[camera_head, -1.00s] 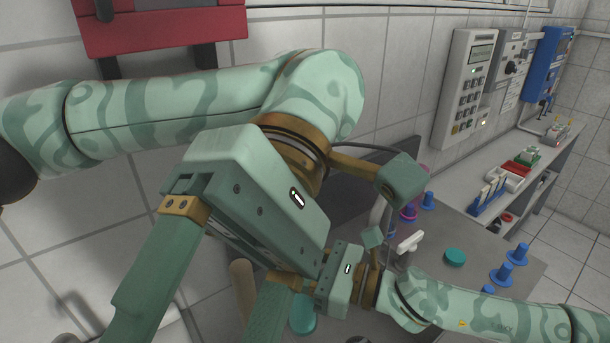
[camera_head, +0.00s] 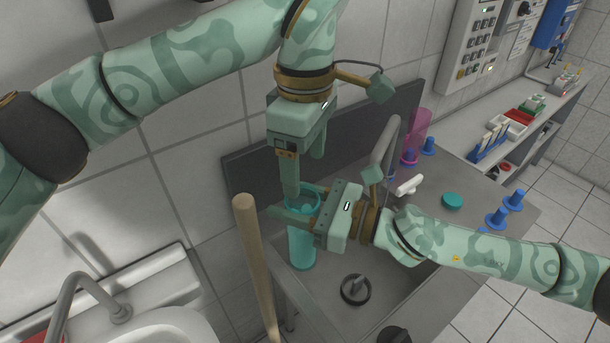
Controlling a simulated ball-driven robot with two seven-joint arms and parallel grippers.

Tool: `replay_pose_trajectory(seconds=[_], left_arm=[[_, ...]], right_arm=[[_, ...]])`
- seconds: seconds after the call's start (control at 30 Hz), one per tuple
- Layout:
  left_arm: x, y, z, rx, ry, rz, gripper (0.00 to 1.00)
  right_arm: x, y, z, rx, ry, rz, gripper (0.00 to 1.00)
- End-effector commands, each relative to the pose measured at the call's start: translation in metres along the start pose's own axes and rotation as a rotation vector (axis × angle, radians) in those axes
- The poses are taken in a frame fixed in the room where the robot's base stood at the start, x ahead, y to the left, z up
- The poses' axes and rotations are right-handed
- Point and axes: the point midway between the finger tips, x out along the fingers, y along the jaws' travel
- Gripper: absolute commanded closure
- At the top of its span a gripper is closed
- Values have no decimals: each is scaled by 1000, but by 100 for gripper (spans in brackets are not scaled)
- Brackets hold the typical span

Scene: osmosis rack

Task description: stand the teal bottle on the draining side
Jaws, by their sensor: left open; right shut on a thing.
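The teal bottle (camera_head: 301,247) is upright over the left part of the sink basin (camera_head: 335,315), its open top facing up. My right gripper (camera_head: 293,203) comes in from the right and is shut on the bottle near its top. I cannot tell whether its base touches the basin. My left gripper (camera_head: 304,173) hangs just above the bottle's mouth, open, with nothing seen between its fingers. The draining side (camera_head: 482,222) is the grey surface right of the basin, with blue pegs (camera_head: 498,217) and a teal disc (camera_head: 453,201) on it.
A grey tap (camera_head: 386,147) rises behind the basin, close to my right gripper. A white tap handle (camera_head: 409,186) and a pink bottle (camera_head: 418,130) stand right of it. A wooden handle (camera_head: 254,262) rises at left. A black drain plug (camera_head: 355,289) sits in the basin.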

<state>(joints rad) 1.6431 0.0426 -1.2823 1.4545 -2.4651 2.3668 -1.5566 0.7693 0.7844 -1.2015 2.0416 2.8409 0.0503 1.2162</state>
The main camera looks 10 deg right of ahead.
Motion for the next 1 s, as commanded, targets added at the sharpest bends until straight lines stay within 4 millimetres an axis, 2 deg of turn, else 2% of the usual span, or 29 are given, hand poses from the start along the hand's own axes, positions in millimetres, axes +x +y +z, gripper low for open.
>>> replay_pose_trajectory(seconds=[0.1, 0.3, 0.63, 0.67, 0.8, 0.87, 0.9, 0.97, 1.0], left_arm=[[23, -1, 0, 1, -3, -4, 28], [44, -1, 0, 2, -1, -3, 28], [48, 0, 0, 1, 1, -1, 28], [48, 0, 0, 1, 1, -1, 34], [48, 0, 0, 1, 1, -1, 72], [48, 0, 0, 1, 1, -1, 76], [48, 0, 0, 1, 0, -1, 76], [48, 0, 0, 1, 1, -1, 76], [48, 0, 0, 1, 1, -1, 76]], right_arm=[[0, 0, 0, 0, 0, 0, 93], [0, 0, 0, 0, 0, 0, 93], [0, 0, 0, 0, 0, 0, 93], [0, 0, 0, 0, 0, 0, 93], [0, 0, 0, 0, 0, 0, 93], [0, 0, 0, 0, 0, 0, 93], [0, 0, 0, 0, 0, 0, 49], [0, 0, 0, 0, 0, 0, 32], [0, 0, 0, 0, 0, 0, 29]])
